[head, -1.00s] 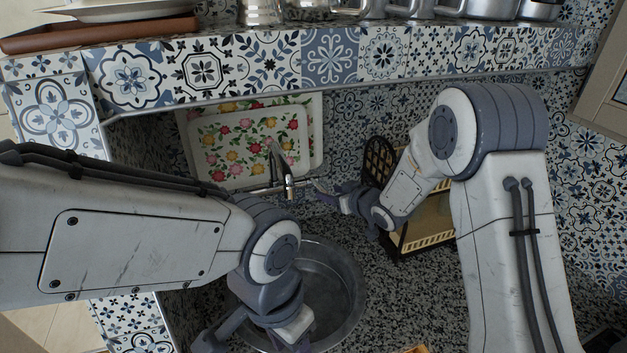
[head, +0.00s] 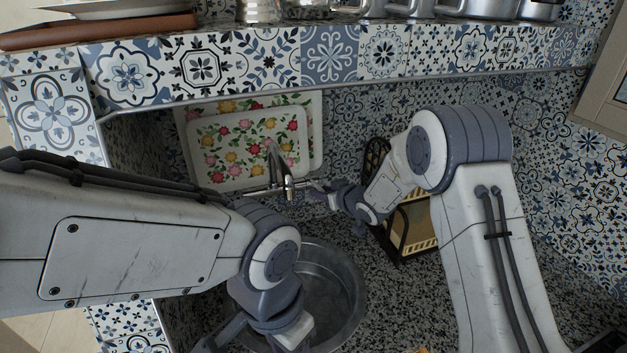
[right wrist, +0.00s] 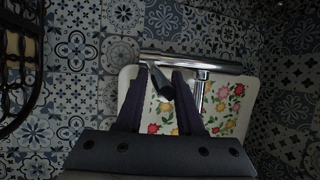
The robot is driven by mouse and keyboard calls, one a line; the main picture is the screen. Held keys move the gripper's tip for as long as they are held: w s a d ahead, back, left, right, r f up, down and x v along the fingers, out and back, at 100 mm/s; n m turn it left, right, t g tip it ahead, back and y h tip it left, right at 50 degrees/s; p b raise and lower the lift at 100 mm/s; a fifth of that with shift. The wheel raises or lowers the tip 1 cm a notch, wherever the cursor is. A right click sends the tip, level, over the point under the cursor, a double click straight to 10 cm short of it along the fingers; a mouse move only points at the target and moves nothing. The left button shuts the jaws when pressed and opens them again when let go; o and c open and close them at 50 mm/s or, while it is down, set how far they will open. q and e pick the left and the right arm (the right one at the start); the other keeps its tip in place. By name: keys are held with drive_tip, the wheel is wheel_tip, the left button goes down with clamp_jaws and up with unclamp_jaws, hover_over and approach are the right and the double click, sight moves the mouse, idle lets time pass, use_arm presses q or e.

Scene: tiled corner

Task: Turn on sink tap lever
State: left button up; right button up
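The chrome sink tap (head: 278,172) stands behind the sink (head: 345,290), with its spout pointing toward the basin. In the right wrist view the tap body (right wrist: 205,64) runs sideways, and a short dark lever (right wrist: 160,82) comes off its left end. My right gripper (head: 322,188) is right beside the tap's right side. In the right wrist view its two fingers (right wrist: 162,74) are apart, with the lever between them; contact is unclear. My left gripper is over the sink's front part, mostly hidden by its own wrist and cut by the lower edge.
A flowered tray (head: 250,145) leans on the wall behind the tap. A dark and wooden rack (head: 415,225) stands right of my right gripper.

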drive_tip(key=shift+a, duration=0.1)
drive_tip(key=shift+w+a+r+p, duration=0.15)
drive_tip(key=shift+w+r+p, duration=0.1)
drive_tip(key=shift+r+p, duration=0.3)
drive_tip(key=shift+w+a+r+p, duration=0.1)
drive_tip(key=shift+w+r+p, duration=0.15)
drive_tip(key=shift+r+p, duration=0.25)
drive_tip(key=shift+w+a+r+p, duration=0.15)
drive_tip(key=shift+w+r+p, duration=0.1)
drive_tip(key=shift+r+p, duration=0.25)
drive_tip(key=o, duration=0.8)
drive_tip(key=shift+d, duration=0.1)
drive_tip(key=p+v, duration=0.1)
drive_tip(key=v, duration=0.7)
drive_tip(key=shift+f, duration=0.15)
